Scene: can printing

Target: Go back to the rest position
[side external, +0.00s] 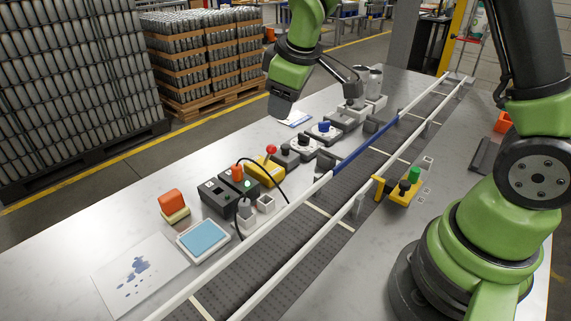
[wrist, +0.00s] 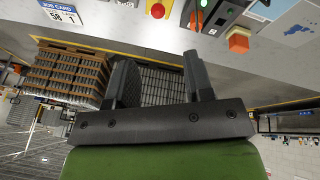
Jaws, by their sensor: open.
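The bench holds several stamps and knobs, a red-knobbed yellow device (side external: 266,168), a dark control box (side external: 216,198), a blue pad (side external: 203,240) and an orange-topped block (side external: 172,204). A railed conveyor (side external: 290,230) runs alongside.

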